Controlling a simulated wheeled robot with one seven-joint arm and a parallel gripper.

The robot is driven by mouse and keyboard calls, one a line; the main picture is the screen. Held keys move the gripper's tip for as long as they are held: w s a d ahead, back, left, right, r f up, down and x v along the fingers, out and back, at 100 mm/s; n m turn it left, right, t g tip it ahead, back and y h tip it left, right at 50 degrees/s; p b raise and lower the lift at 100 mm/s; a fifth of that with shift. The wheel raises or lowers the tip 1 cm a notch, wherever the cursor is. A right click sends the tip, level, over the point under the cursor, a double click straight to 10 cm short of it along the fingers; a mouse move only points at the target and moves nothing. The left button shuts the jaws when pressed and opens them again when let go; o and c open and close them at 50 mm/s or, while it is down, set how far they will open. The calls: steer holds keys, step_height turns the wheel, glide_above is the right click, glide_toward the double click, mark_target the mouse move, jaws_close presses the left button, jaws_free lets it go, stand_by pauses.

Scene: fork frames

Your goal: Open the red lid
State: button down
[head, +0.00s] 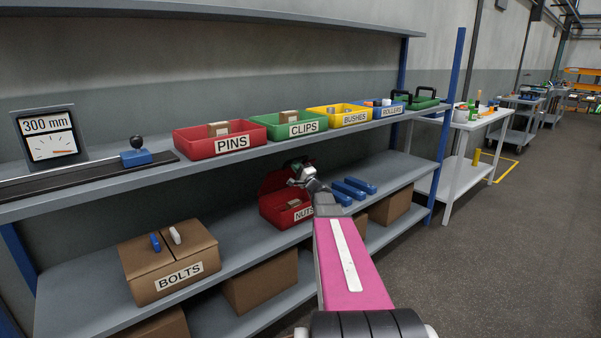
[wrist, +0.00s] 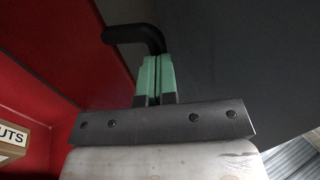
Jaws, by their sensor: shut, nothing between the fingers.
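The red box (head: 285,214), labelled NUTS, stands on the middle shelf. Its red lid (head: 273,182) is tilted up at the back, and a brown item (head: 294,203) shows inside the box. My gripper (head: 292,165) is at the lid's upper right. In the wrist view the green fingers of my gripper (wrist: 157,62) are shut together with nothing between them. A black bent handle (wrist: 130,34) lies just beyond the fingertips, beside the red lid panel (wrist: 85,45). I cannot tell whether fingers and handle touch. My arm hides part of the box's right side.
Blue bars (head: 354,187) lie right of the box on the shelf. The upper shelf above carries bins, including the red PINS bin (head: 215,141) and green CLIPS bin (head: 290,128). A cardboard BOLTS box (head: 170,263) stands to the left. A blue post (head: 449,125) bounds the rack at right.

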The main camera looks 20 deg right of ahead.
steer(key=shift+w+r, duration=0.1)
steer(key=shift+w, duration=0.05)
steer(key=w+a+r+g, duration=0.2)
steer(key=w+r, duration=0.3)
steer(key=w, duration=0.3)
steer(key=shift+w+a+h, duration=0.25)
steer(key=shift+a+h, duration=0.15)
steer(key=shift+a, duration=0.2)
steer(key=s+r+v, duration=0.1)
steer(key=r+v, duration=0.2)
steer(key=v, duration=1.1)
steer(key=s+a+f+n+g+y, duration=0.1)
steer(key=s+a+f+n+g, duration=0.45)
steer(key=a+f, duration=0.45)
steer(key=s+a+f+n+g, duration=0.45)
steer(key=a+f+g, duration=0.25)
steer(key=a+f, duration=0.3)
steer(key=s+a+f+n+g+h, duration=0.1)
steer(key=s+f+n+g+h, duration=0.1)
steer(key=s+f, duration=0.4)
steer(key=s+a+f+n+g+h, duration=0.1)
steer(key=s+f+g+h, duration=0.4)
steer(key=s, duration=0.7)
steer(key=shift+f+n+h, duration=0.5)
steer(key=shift+f, duration=0.1)
